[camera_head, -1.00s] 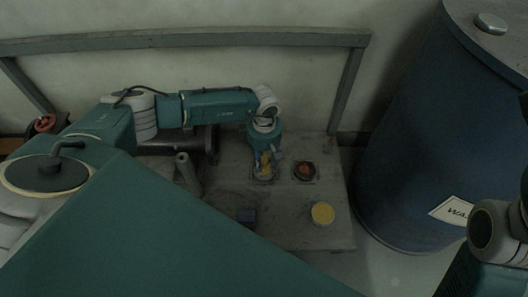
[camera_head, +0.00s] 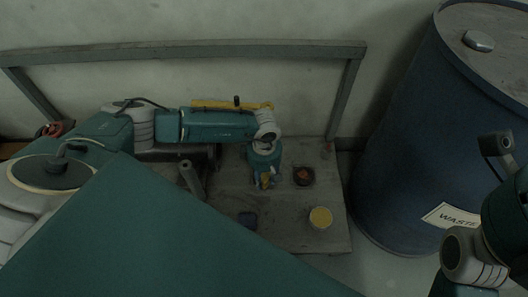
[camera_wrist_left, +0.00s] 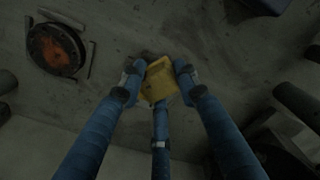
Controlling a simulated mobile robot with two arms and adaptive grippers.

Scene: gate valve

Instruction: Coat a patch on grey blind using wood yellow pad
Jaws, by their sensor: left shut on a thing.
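My left gripper (camera_head: 266,182) points down over the bench, shut on the yellow pad (camera_head: 264,180). In the left wrist view its blue fingers (camera_wrist_left: 158,85) close around the pad (camera_wrist_left: 160,80), a small yellow block. A round dark grey disc with an orange-brown patch (camera_head: 303,175), which looks like the blind, lies just right of the gripper. It also shows at the upper left of the left wrist view (camera_wrist_left: 58,46). The pad is apart from the disc; its height above the bench is hard to tell. My right gripper is not visible; only parts of my right arm show.
An open tin with yellow contents (camera_head: 320,217) stands at the bench's front right. A small dark blue block (camera_head: 247,219) lies left of it. A grey upright cylinder (camera_head: 190,177) stands to the left. A yellow bar (camera_head: 232,105) shows behind my left arm. A blue waste drum (camera_head: 430,140) stands right.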

